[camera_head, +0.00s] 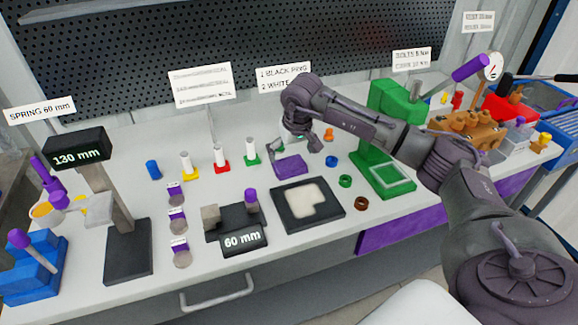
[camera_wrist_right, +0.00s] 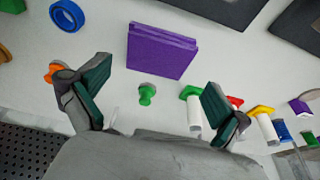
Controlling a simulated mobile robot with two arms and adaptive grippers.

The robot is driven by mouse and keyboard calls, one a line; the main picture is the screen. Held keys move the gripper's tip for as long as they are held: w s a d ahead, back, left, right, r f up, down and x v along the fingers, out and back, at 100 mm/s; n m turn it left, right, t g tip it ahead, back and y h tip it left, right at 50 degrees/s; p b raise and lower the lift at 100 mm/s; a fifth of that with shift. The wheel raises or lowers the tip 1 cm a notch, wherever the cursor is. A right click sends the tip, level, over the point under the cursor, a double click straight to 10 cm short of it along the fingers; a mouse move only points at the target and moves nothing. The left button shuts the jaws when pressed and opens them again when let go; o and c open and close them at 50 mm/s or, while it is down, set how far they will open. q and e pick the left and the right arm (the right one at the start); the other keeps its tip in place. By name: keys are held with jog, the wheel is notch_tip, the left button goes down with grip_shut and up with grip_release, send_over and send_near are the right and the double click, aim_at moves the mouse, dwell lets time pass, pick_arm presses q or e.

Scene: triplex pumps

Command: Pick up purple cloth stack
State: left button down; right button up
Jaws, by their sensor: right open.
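The purple cloth stack (camera_head: 291,167) is a flat, square block lying on the white bench behind the black tray. In the right wrist view the purple cloth stack (camera_wrist_right: 161,50) lies ahead of the fingertips, roughly centred between them and apart from both. My right gripper (camera_head: 300,145) is above the bench near the stack's far side. The right gripper (camera_wrist_right: 157,78) has its two dark green finger pads spread wide with nothing between them. My left gripper is not in view.
A green press (camera_head: 383,160) stands to the right. A small green peg (camera_wrist_right: 147,94) is between the fingers in the wrist view. White cylinders on coloured bases stand to the left, including a red-based one (camera_head: 220,157).

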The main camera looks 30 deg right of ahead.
aim_at(290, 164)
jog(key=shift+f, duration=0.25)
jog(key=p+x, duration=0.1)
jog(key=x, duration=0.3)
jog(key=shift+w+d+f, duration=0.1)
jog(key=shift+w+f, duration=0.15)
jog(key=shift+f, duration=0.1)
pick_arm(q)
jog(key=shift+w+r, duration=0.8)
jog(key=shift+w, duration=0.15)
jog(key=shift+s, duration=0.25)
pick_arm(e)
jog(key=shift+s, duration=0.1)
jog(key=c, duration=0.6)
